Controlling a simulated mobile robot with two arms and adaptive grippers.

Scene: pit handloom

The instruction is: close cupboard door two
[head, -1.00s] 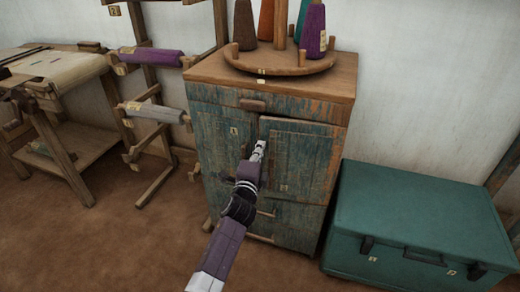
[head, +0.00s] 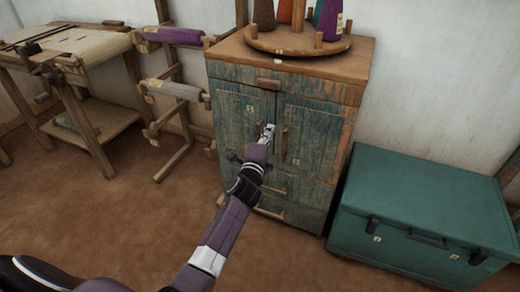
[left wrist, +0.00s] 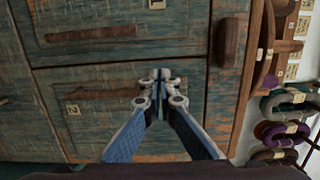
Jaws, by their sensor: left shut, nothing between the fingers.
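The cupboard (head: 232,130) has worn blue-green wooden fronts and two doors side by side. Door two (head: 318,128), with a small label 2, is the right one and looks flush, or nearly flush, with door one (head: 240,98). Door two also shows in the left wrist view (left wrist: 85,125), with its wooden handle (left wrist: 108,95) beside my fingers. My left gripper (head: 268,131) is shut and empty, in front of door two near the seam. Its fingertips (left wrist: 161,76) point at the door; I cannot tell whether they touch it. My right gripper is not in view.
A drawer handle (head: 268,84) sits above the doors, with more drawers below. A round cone stand (head: 270,45) is on the cupboard top. A teal chest (head: 420,205) stands close on the right. Wooden loom frames are on the left. The floor in front is clear.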

